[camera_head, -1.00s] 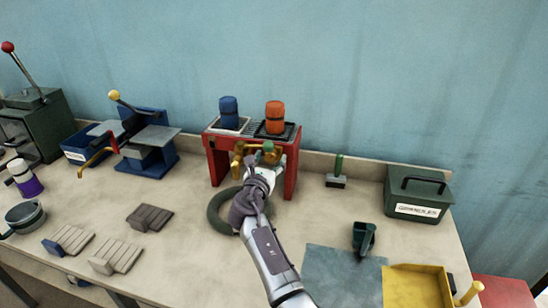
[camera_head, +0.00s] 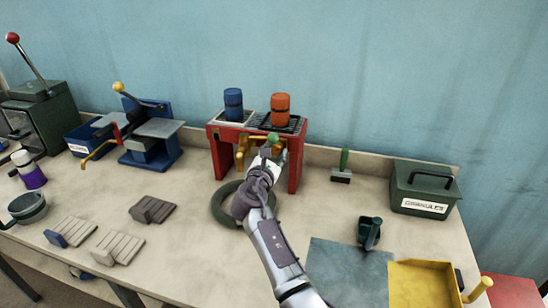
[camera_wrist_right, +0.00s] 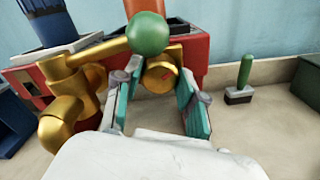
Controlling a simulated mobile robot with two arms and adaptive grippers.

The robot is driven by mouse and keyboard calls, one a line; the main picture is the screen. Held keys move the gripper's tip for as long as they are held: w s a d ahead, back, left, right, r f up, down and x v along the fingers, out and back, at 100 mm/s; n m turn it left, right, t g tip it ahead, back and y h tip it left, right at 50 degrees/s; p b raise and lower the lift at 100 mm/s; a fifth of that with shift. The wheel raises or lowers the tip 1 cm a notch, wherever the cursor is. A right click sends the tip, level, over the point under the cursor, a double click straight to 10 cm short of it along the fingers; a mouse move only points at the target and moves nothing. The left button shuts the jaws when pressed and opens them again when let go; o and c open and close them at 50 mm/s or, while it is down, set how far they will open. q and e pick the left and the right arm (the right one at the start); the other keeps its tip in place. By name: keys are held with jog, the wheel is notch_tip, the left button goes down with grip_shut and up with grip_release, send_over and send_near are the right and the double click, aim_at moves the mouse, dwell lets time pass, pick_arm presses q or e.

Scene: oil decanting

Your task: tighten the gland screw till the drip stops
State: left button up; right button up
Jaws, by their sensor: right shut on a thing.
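A brass tap (camera_head: 241,152) with a green ball-ended lever (camera_head: 273,137) sits at the front of the red stand. In the right wrist view the brass body (camera_wrist_right: 70,105) is at left, and the green ball (camera_wrist_right: 147,33) is just above the round gland screw (camera_wrist_right: 160,73), which has a small red mark. My right gripper (camera_head: 273,151) is at the tap. Its teal fingers (camera_wrist_right: 157,88) stand either side of the gland screw and are shut on it. I cannot make out any drip. My left gripper is not in view.
The red stand (camera_head: 215,150) bears a blue canister (camera_head: 233,104) and an orange canister (camera_head: 280,108). A green-handled brush (camera_head: 342,168) and a green box (camera_head: 423,187) stand to the right. A blue press (camera_head: 165,150) is left.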

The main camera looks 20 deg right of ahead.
jog(key=shift+m, duration=0.7)
jog(key=o, duration=1.1)
jog(key=shift+o, duration=0.2)
